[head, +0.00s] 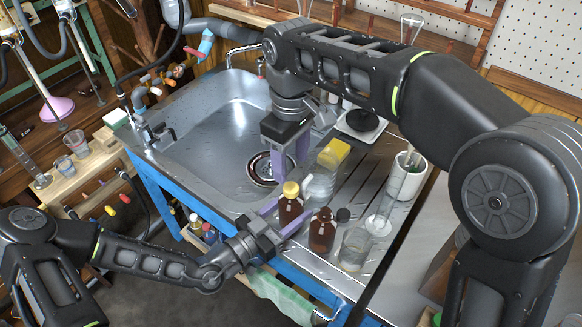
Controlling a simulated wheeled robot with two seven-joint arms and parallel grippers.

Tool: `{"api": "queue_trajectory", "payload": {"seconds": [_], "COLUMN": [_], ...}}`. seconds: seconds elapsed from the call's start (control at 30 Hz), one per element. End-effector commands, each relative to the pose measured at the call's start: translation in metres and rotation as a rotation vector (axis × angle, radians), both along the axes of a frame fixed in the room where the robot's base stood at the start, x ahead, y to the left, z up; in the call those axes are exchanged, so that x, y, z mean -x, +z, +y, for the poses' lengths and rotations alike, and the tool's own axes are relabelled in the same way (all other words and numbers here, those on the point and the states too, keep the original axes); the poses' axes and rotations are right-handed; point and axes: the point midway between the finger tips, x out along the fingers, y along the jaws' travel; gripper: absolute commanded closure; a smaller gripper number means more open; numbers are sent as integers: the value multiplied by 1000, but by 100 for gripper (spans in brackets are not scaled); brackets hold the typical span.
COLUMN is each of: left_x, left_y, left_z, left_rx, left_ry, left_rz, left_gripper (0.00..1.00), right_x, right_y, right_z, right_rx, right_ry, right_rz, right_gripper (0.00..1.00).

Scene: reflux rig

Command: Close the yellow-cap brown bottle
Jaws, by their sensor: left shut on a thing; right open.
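A brown bottle (290,213) stands upright on the metal drainboard at the sink's front right. A yellow cap (291,189) sits on top of it; I cannot tell whether it is screwed tight. My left gripper (282,214) comes in from the lower left, its purple fingers shut on this bottle's body. The bottle hides part of the fingers.
A second brown bottle (322,231) stands close at the right, with a black cap (343,215) beside it. A yellow sponge (334,154) is behind. The sink basin (215,140) is mostly clear.

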Motion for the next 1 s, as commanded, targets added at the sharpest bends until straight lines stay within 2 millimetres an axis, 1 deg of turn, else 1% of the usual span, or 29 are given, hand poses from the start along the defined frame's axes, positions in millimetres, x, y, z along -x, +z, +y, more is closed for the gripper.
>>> {"api": "queue_trajectory", "payload": {"seconds": [0.2, 0.23, 0.5, 0.53, 0.83, 1.0], "left_x": [0, 0, 0, 0, 1, 9], "left_y": [0, 0, 0, 0, 0, -1], "left_z": [0, 0, 0, 0, 1, 12], "left_rx": [0, 0, 0, 0, 0, -2], "left_ry": [0, 0, 0, 0, 0, 3], "left_rz": [0, 0, 0, 0, 0, 1], "left_gripper": [100, 46, 24, 22, 21, 21], "right_x": [0, 0, 0, 0, 0, 0], "right_y": [1, 1, 0, 0, 0, 0], "right_z": [0, 0, 0, 0, 0, 0], "right_rx": [0, 0, 0, 0, 0, -1], "right_ry": [0, 0, 0, 0, 0, 0], "right_rz": [0, 0, 0, 0, 0, -1], "right_gripper": [45, 45, 45, 45, 45, 45]}}
